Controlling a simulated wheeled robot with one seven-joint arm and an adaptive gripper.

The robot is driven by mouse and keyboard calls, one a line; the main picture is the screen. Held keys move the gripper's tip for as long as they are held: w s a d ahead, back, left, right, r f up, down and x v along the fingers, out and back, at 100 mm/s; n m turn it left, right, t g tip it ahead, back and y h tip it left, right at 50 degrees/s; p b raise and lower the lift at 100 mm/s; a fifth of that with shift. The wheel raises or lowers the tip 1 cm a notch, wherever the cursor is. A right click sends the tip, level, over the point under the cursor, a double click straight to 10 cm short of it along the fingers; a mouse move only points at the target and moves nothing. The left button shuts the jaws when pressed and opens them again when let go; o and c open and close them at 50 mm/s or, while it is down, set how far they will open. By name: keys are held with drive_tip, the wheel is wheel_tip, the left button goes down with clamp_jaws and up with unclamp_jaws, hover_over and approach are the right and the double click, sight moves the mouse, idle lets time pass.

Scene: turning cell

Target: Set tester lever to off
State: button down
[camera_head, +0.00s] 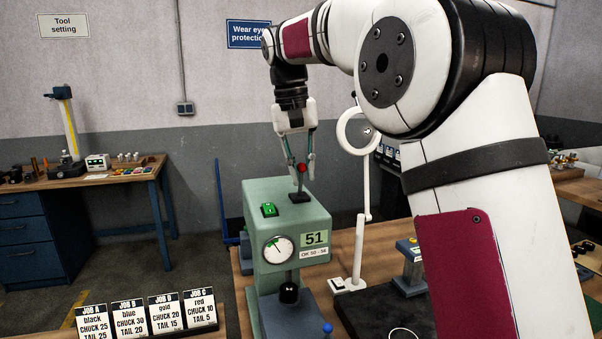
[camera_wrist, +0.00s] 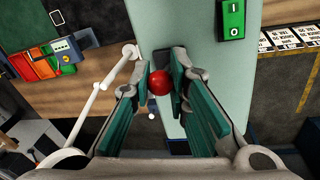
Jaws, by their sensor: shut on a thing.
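The tester (camera_head: 267,215) is a pale green machine with a round dial, a "51" display and a green switch (camera_head: 269,210) on top. Its lever (camera_head: 301,183) has a red ball knob and stands about upright from a dark base on the top face. My gripper (camera_head: 302,168) points down over the tester, its fingers on either side of the red knob. In the wrist view the red knob (camera_wrist: 160,83) sits between the teal finger pads (camera_wrist: 163,80), which are shut on it. The green switch marked I and O (camera_wrist: 231,18) also shows there. The lever's shaft is hidden below the knob.
A white ring lamp (camera_head: 357,130) on a stand is close right of the tester. Job cards (camera_head: 150,315) stand at the front left. A blue workbench (camera_head: 85,190) with tools is at the back left. A small grey-blue device (camera_head: 411,265) is to the right.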

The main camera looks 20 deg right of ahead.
drive_tip(key=shift+w+g+b, duration=0.7)
drive_tip(key=shift+g+b, duration=0.15)
drive_tip(key=shift+g, duration=0.05)
drive_tip(key=shift+r, duration=0.1)
drive_tip(key=c, duration=1.5)
unclamp_jaws()
drive_tip(key=shift+s, duration=0.1)
